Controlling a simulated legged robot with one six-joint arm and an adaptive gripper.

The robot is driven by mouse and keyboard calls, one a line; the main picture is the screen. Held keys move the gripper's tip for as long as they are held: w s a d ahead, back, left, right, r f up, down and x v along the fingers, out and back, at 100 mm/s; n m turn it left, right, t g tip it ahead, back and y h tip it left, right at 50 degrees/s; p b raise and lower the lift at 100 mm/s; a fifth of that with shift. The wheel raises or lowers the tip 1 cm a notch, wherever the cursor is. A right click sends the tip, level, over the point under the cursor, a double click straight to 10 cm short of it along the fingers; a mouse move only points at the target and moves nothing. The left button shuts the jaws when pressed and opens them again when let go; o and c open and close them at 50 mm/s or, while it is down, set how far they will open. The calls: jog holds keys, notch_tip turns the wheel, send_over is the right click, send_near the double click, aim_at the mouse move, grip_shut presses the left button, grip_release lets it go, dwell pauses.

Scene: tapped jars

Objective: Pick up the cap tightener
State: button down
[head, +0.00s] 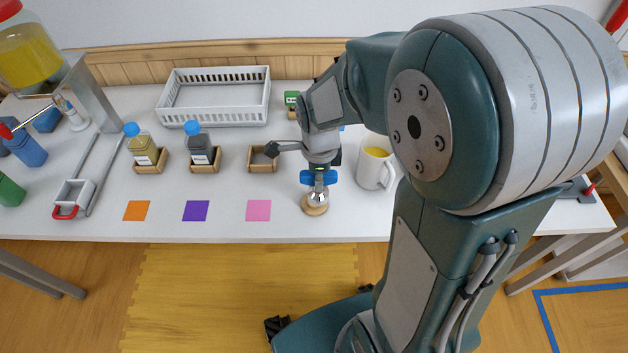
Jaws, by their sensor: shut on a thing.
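The cap tightener seems to be the tool with a blue winged handle (319,178) and a silver bell-shaped lower part (317,195). It is upright at a round wooden base (314,209) near the table's front edge. My gripper (320,169) points down from above and is shut on the tool's top. The fingertips are small and partly hidden by the wrist, so the exact grip is unclear. I cannot tell whether the tool still touches the wooden base.
Two blue-capped jars (144,150) (202,150) stand in wooden holders, left of another holder (262,166). A white mug (375,172) stands close right. A white basket (213,116) is behind. Orange (136,211), purple (196,211) and pink (258,211) squares lie in front.

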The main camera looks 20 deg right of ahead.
jog(key=s+d+r, duration=0.1)
jog(key=s+r, duration=0.6)
jog(key=s, duration=0.4)
jog(key=shift+s+d+r, duration=0.25)
jog(key=shift+s+d, duration=0.1)
jog(key=shift+s, duration=0.05)
